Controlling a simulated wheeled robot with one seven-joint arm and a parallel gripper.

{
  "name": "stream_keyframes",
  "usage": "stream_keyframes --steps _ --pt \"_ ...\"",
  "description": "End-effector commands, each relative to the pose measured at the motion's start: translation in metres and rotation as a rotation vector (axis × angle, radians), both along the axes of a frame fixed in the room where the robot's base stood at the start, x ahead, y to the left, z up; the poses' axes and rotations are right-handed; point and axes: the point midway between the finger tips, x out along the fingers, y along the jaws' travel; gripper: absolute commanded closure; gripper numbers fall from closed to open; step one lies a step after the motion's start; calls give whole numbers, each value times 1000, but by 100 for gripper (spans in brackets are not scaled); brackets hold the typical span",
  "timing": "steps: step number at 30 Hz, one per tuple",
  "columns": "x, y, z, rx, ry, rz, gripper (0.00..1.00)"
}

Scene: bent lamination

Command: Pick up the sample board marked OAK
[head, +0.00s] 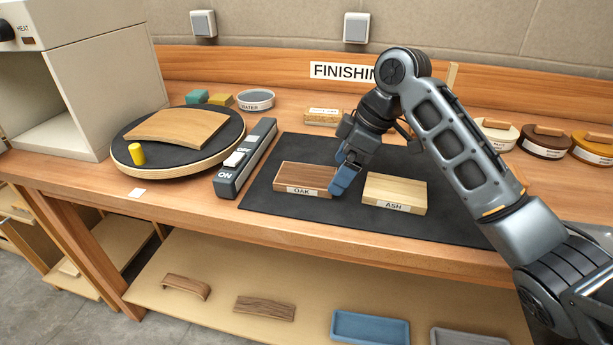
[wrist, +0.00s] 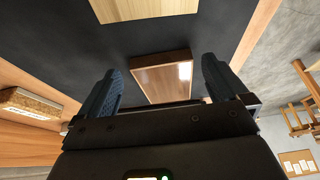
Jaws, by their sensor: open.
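The OAK board (head: 303,176) is a brown block with a white label on its front, lying on the dark mat at the left of the ASH board (head: 394,190), which is paler. My gripper (head: 343,182) has blue fingers pointing down at the right end of the OAK board and hides part of that end. In the wrist view, my gripper (wrist: 160,82) is open and empty, with the brown OAK board (wrist: 160,82) showing between and beyond the two fingers. I cannot tell how far above it they are. The ASH board (wrist: 140,8) is cut off at the top.
The dark mat (head: 262,200) is clear in front. A switch box (head: 246,158) and a round turntable (head: 122,150) with a curved board stand left. A cork block (head: 323,117) lies behind. Several round tins (head: 545,141) stand at the right. The table's front edge (head: 225,221) is close.

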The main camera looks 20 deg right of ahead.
Motion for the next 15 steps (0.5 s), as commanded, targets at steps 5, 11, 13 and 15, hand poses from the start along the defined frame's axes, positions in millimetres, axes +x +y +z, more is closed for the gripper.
stream_keyframes --steps 5,11,13,15 --pt "4 6 -18 1 2 0 0" --pt "5 7 -20 1 -1 0 0" --pt "5 7 -20 1 -1 0 0" --pt "5 7 -20 1 -1 0 7"
